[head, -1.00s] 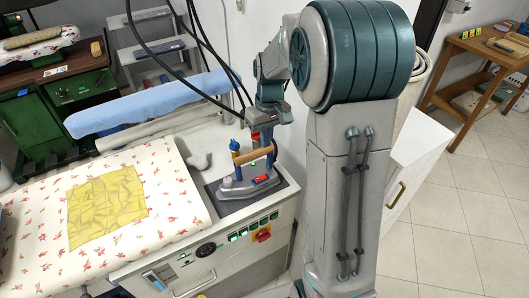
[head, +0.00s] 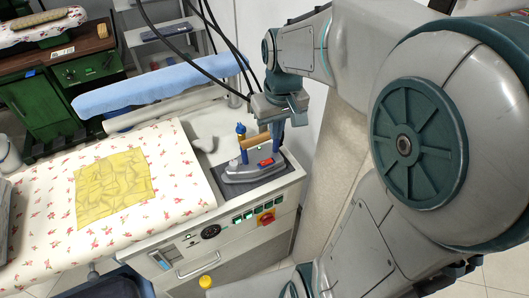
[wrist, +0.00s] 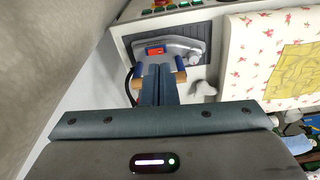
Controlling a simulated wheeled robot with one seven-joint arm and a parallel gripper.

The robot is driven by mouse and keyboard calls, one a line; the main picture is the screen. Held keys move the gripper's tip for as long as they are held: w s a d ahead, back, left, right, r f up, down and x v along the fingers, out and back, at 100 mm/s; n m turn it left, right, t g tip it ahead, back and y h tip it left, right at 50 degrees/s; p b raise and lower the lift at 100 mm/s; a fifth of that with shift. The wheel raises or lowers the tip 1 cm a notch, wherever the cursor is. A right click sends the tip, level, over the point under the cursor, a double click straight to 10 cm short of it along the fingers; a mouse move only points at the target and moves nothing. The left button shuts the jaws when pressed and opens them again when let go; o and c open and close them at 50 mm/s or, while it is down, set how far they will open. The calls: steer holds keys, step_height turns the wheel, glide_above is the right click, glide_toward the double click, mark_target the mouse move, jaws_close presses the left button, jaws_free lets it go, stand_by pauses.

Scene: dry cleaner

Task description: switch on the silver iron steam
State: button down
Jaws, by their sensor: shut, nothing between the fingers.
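The silver iron (head: 241,174) sits on a dark rest pad at the right end of the ironing table. It has a wooden handle on blue posts and a small red switch (head: 266,162) on its side. The iron (wrist: 188,46) and its red switch (wrist: 156,50) also show in the wrist view, just beyond my fingertips. My gripper (head: 277,143) points down beside the handle's right end. In the wrist view my gripper (wrist: 157,68) has its fingers together and empty, in front of the switch. Whether they touch the iron is unclear, as is the switch's position.
A yellow cloth (head: 112,190) lies on the flowered cover to the left. The table front has green buttons and a red knob (head: 266,218). Black cables (head: 215,40) hang behind the iron. A blue padded sleeve board (head: 160,84) stands behind. A wall is close on the right.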

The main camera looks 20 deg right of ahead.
steer(key=s+a+m+t, duration=0.1)
steer(key=s, duration=1)
steer(key=shift+s+a+r+t, duration=0.15)
steer(key=shift+s+r+t, duration=0.1)
steer(key=shift+t, duration=0.15)
steer(key=shift+a, duration=0.1)
